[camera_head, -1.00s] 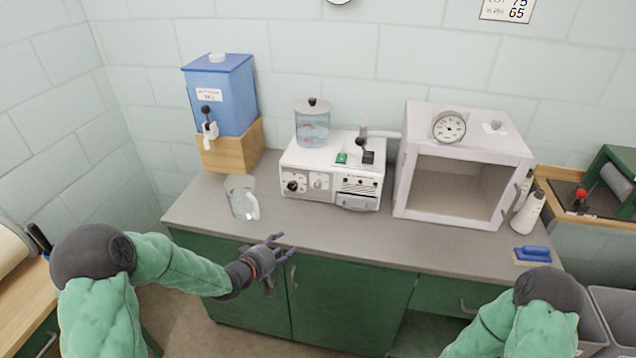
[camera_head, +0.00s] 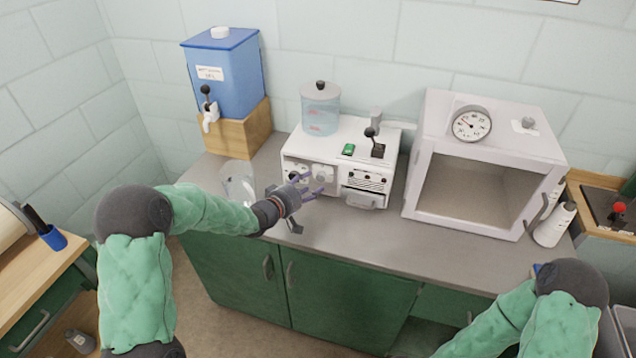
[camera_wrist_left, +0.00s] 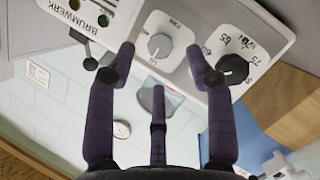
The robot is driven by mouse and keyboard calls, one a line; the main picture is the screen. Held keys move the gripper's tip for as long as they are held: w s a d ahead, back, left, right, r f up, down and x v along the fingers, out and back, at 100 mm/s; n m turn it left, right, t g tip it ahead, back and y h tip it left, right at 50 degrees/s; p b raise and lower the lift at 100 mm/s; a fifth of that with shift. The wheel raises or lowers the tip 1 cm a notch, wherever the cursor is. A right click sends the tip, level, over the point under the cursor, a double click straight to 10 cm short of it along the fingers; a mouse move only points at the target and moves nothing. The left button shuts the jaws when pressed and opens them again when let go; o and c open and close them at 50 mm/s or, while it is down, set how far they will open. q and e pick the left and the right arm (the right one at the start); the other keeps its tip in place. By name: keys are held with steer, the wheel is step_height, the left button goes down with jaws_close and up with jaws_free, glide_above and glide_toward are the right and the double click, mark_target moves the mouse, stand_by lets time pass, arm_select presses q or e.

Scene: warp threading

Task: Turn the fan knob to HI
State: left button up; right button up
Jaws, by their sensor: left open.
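The white bench unit (camera_head: 330,155) stands on the grey counter with two round dials on its front. In the left wrist view, the grey knob (camera_wrist_left: 160,45) sits on a white plate marked LO, which fits the fan knob; its exact pointer setting is unclear. A black knob (camera_wrist_left: 233,70) on a numbered plate is beside it. My left gripper (camera_head: 308,190) is open and empty in front of the dials, partly covering them in the head view. In the wrist view, its spread fingers (camera_wrist_left: 160,66) frame the grey knob, apparently not touching it. My right gripper is out of view.
A clear pitcher (camera_head: 238,180) stands close to my left wrist. A blue tank (camera_head: 225,80) on a wooden block (camera_head: 240,138) is behind it. A white open-fronted box (camera_head: 485,147) stands right of the unit. The counter front (camera_head: 385,235) is clear.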

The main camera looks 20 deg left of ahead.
mark_target(320, 179)
arm_select(q)
steer(key=shift+b+x, duration=0.5)
steer(key=shift+x, duration=1.8)
jaws_close()
